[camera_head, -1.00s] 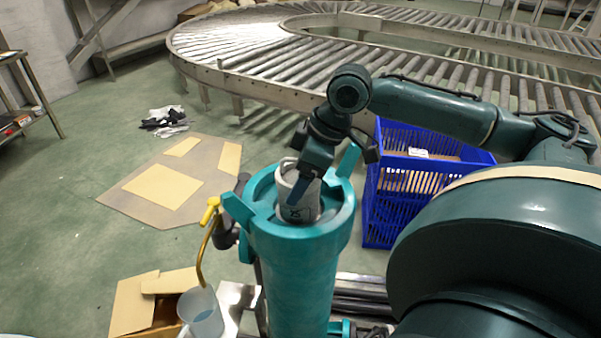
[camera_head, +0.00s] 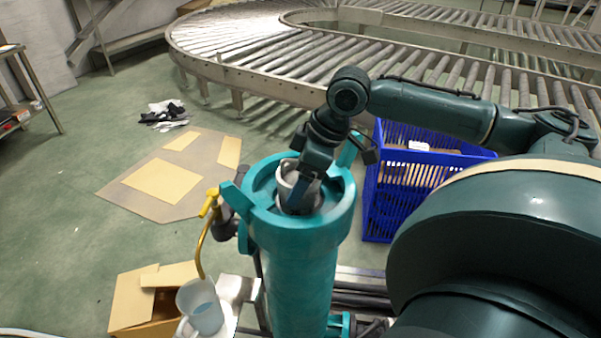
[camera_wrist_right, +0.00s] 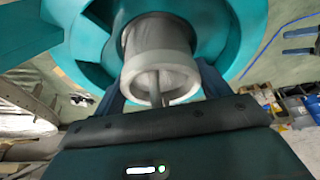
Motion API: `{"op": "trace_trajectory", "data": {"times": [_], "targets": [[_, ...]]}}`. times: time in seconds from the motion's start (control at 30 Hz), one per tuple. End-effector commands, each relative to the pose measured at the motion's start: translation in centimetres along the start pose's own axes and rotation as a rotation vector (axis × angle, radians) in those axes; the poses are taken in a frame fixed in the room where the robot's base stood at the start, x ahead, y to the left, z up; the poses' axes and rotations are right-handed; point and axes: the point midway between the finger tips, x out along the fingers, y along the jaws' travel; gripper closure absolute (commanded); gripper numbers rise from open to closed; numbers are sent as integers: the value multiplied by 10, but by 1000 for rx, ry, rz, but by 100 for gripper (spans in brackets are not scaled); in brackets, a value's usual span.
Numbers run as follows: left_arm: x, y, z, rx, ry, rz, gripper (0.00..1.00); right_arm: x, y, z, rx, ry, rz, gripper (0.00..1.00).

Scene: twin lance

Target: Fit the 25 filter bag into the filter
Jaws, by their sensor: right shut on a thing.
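The teal filter (camera_head: 292,262) stands upright in the middle of the head view, with its top open. The filter bag (camera_head: 284,177), a white-grey cylinder with a pale rim, is partly down in the filter's round opening. My right gripper (camera_head: 303,192) is over the opening and shut on the bag near its rim, partly hiding it. In the right wrist view, the bag (camera_wrist_right: 158,45) shows as a grey cylinder with a pale ring, inside the teal filter top (camera_wrist_right: 232,40). The bag's lower part is hidden in the filter. My left gripper is not in view.
A blue crate (camera_head: 377,215) stands right of the filter. A yellow valve handle (camera_head: 210,203) and a clear jug (camera_head: 205,312) are at its left, beside an open cardboard box (camera_head: 130,305). A roller conveyor (camera_head: 240,80) curves behind. Flattened cardboard (camera_head: 125,200) lies on the floor.

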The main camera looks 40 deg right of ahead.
Motion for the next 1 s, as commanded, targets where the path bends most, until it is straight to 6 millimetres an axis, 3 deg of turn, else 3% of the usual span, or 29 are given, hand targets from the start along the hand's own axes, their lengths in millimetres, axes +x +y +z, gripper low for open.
{"op": "trace_trajectory", "data": {"times": [0.87,0.9,1.0], "targets": [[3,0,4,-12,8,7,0,21,0,9,0,0,0,63],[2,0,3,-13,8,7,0,20,0,8,0,1,1,22],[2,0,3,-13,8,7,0,20,0,8,0,0,0,13]]}}
